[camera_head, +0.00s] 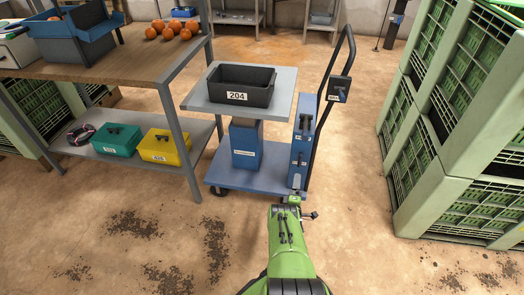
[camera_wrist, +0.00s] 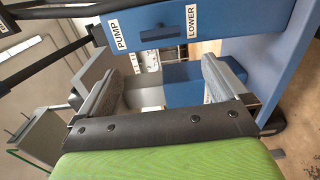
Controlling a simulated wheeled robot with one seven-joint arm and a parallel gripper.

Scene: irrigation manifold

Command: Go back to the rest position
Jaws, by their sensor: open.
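My green arm reaches forward from the bottom of the head view. My gripper (camera_head: 293,192) is near the front right corner of a blue lift trolley (camera_head: 240,180), by the foot of its upright blue box (camera_head: 301,148). In the wrist view my gripper (camera_wrist: 163,82) is open, its two grey fingers wide apart with nothing held between them. The blue box also shows in the wrist view (camera_wrist: 168,27), with labels PUMP and LOWER, beyond the fingers. Whether the gripper touches the trolley cannot be told.
A black bin labelled 204 (camera_head: 242,88) stands on the trolley's grey top (camera_head: 200,97). A workbench (camera_head: 120,62) with oranges on it and teal and yellow cases below is at left. Green crates (camera_head: 425,195) stack at right. The concrete floor between is clear.

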